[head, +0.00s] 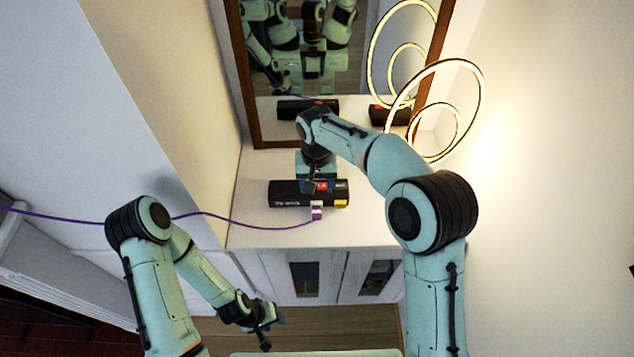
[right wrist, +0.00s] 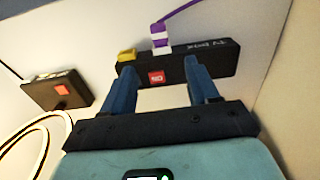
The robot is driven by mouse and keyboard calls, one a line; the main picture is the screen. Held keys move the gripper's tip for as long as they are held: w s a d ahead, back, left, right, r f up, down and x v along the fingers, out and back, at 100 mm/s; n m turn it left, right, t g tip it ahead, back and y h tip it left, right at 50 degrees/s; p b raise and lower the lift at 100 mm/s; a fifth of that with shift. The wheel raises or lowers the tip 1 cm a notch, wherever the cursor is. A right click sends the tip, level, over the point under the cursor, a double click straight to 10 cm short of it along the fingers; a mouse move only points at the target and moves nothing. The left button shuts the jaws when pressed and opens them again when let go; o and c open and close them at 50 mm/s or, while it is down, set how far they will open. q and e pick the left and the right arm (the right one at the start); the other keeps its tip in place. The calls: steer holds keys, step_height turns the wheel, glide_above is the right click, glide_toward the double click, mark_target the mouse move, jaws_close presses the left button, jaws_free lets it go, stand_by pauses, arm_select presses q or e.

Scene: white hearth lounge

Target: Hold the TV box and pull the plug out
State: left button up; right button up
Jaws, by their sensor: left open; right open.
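The black TV box (head: 290,198) lies on the white cabinet top. It has a red label and a yellow block at one end, and also shows in the right wrist view (right wrist: 215,60). A white and purple plug (head: 317,210) sits at its front side; it appears at the box's upper edge in the right wrist view (right wrist: 161,40). A purple cable (head: 245,221) runs left from the plug. My right gripper (head: 318,185) is open over the box, its fingers (right wrist: 160,78) apart at the red label; contact is unclear. My left gripper (head: 273,332) is open and empty, low in front of the cabinet.
A second dark box with a red square (right wrist: 60,92) lies near the glowing ring lamp (head: 482,95). A brown-framed mirror (head: 243,95) stands behind, reflecting the robot and boxes. Walls flank the cabinet top (head: 255,180). Cabinet doors (head: 330,270) are below.

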mark_target(316, 209)
step_height(316, 209, down, 12)
steer(key=shift+r, duration=0.2)
stand_by(0.4)
steer(key=c, duration=1)
steer(key=o, duration=1)
steer(key=shift+r, duration=0.15)
step_height(316, 209, up, 13)
steer(key=shift+r, duration=0.1)
steer(key=shift+s, duration=0.1)
